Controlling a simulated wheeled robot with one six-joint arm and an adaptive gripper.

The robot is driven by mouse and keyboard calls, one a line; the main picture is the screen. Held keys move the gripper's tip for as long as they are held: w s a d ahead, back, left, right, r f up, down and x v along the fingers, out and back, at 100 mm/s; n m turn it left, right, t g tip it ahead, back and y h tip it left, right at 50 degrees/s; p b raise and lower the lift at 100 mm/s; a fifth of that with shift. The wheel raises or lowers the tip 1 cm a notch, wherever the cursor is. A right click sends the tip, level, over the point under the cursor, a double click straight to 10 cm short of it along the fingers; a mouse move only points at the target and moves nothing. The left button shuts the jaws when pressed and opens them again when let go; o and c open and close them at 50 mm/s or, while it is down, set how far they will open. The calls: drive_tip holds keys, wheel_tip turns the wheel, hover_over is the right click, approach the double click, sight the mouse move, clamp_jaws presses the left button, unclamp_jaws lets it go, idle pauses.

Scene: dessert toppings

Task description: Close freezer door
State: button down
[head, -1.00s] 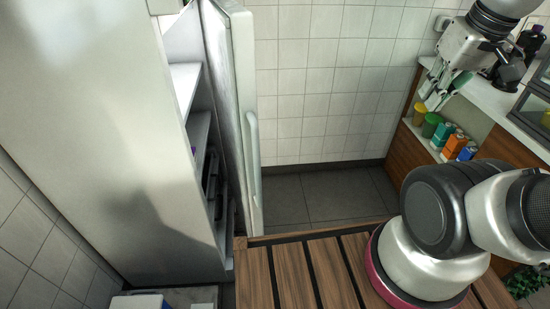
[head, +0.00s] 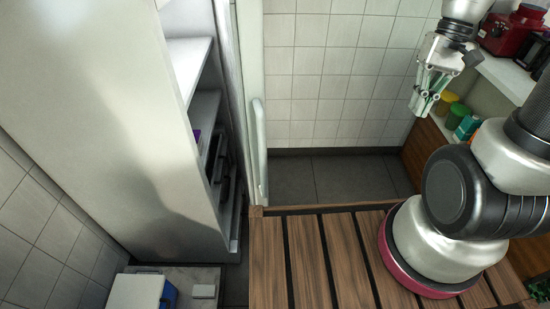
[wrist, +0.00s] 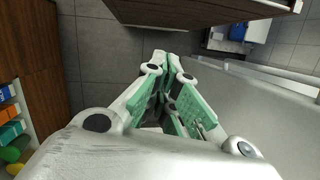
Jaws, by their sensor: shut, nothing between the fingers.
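The freezer is a tall metal cabinet (head: 110,120) at the left of the head view. Its door (head: 250,60) stands open, swung out to the right, with a long pale vertical handle (head: 260,140). Inner shelves (head: 188,62) show in the gap between cabinet and door. My gripper (head: 422,108) hangs at the upper right, well to the right of the door and not touching it. Its green-padded fingers are shut and empty. In the wrist view the fingers (wrist: 172,62) point over the grey floor, with a pale panel, probably the door (wrist: 270,110), at the right.
A blue-and-white box (head: 140,291) sits at lower left. Floor (head: 330,178) between door and counter is clear.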

drive_tip(key=w+a+f+m+g+y, duration=0.1)
drive_tip(key=w+a+f+m+y, duration=0.3)
drive_tip(key=f, duration=0.5)
drive_tip(key=w+a+f+m+g+y, duration=0.1)
drive_tip(key=a+f+m+g+y, duration=0.2)
drive_tip(key=a+f, duration=0.5)
drive_tip(key=w+a+f+m+y, duration=0.35)
drive_tip(key=f+y, duration=0.25)
drive_tip(key=f, duration=0.5)
drive_tip(key=w+a+m+t+y, duration=0.3)
drive_tip(key=w, duration=0.2)
drive_tip(key=s+a, duration=0.3)
drive_tip(key=a, duration=1)
drive_tip(key=shift+s, duration=0.2)
drive_tip(key=shift+r, duration=0.1)
